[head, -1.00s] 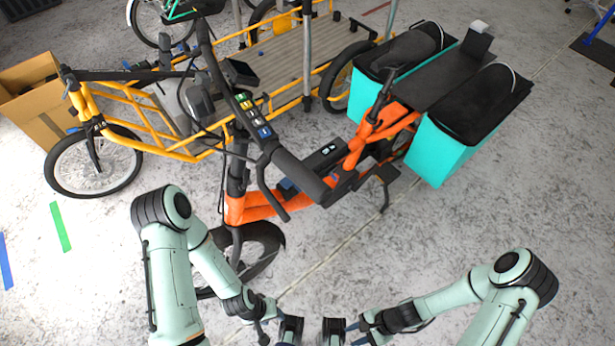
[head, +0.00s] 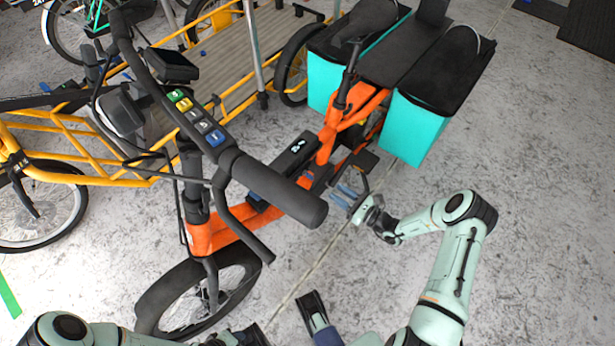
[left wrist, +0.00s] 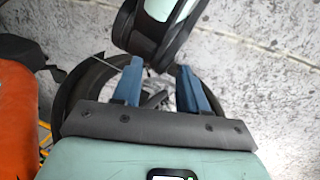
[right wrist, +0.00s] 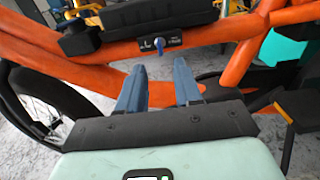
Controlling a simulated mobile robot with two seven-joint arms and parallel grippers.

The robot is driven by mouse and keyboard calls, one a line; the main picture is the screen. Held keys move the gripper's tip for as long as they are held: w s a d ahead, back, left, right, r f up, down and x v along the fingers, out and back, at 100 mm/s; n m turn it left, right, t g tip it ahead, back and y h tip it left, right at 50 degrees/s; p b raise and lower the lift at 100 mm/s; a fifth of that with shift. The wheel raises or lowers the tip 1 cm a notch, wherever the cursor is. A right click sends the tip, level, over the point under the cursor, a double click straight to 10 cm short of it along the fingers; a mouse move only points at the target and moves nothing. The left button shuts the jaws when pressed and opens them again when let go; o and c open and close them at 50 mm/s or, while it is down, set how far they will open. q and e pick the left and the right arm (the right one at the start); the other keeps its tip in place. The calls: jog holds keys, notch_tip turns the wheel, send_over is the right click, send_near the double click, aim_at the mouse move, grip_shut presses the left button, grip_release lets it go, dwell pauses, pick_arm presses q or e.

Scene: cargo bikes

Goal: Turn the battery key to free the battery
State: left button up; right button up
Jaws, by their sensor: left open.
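The battery key (right wrist: 160,43) is a small blue-grey knob on a dark lock plate with white markings either side; the markings are too small to read. The lock sits on the orange bike's frame below the black battery (right wrist: 150,17). The battery also shows in the head view (head: 292,158); there the key is hidden. My right gripper (head: 343,194) is open and empty beside the frame. In the right wrist view its blue fingers (right wrist: 158,68) point at the lock, with the key between and just above the tips. My left gripper (left wrist: 157,70) is open and empty, low near a wheel.
The orange bike's handlebar (head: 265,185) and front wheel (head: 205,290) stand close before me. Turquoise panniers (head: 415,130) hang at its rear. A yellow cargo bike (head: 85,150) stands behind on the left.

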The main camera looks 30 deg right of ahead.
aim_at(307, 175)
pick_arm(q)
jog(key=shift+t+y, duration=0.3)
jog(key=shift+t, duration=0.3)
jog(key=w, duration=0.1)
jog(key=w+a+f+b, duration=0.1)
jog(key=w+f+b, duration=0.1)
jog(key=shift+w+a+f, duration=0.25)
jog(key=shift+a, duration=0.15)
pick_arm(e)
jog(key=x, duration=1.1)
jog(key=shift+a, duration=0.1)
grip_shut()
